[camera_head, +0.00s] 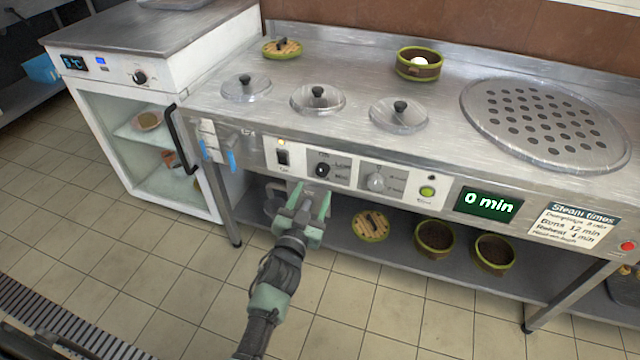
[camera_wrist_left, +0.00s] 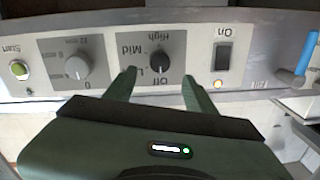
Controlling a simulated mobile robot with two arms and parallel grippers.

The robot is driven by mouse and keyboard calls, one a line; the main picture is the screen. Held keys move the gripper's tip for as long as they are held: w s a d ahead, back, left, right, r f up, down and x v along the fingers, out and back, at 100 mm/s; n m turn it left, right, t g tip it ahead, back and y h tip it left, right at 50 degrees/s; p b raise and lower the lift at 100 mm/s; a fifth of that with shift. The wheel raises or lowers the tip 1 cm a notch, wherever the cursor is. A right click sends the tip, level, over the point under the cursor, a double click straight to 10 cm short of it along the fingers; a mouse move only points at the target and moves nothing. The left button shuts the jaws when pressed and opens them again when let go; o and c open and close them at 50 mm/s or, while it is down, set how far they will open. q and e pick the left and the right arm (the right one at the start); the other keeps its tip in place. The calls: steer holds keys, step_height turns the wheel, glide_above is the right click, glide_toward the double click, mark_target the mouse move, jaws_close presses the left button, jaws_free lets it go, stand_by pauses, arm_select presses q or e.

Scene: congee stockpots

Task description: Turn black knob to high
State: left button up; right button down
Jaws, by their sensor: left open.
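The black knob (camera_head: 322,170) is on the stove's front panel. My left gripper (camera_head: 311,193) is open and just in front of and below the knob. In the left wrist view its fingertips (camera_wrist_left: 158,76) lie to either side of the knob, with no contact visible. My right gripper is in neither view.
A black switch (camera_head: 283,157) with a lit lamp is left of the knob. A grey timer knob (camera_head: 376,181) and a green button (camera_head: 427,191) are to its right. The display (camera_head: 488,203) reads 0 min. Bowls (camera_head: 435,238) stand on the shelf below.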

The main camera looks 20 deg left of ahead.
mark_target(321, 173)
arm_select(q)
steer(key=w+b, duration=0.1)
steer(key=w, duration=0.5)
steer(key=shift+w, duration=0.7)
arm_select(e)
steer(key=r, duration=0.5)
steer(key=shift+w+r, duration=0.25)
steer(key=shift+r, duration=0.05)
arm_select(q)
jaws_close()
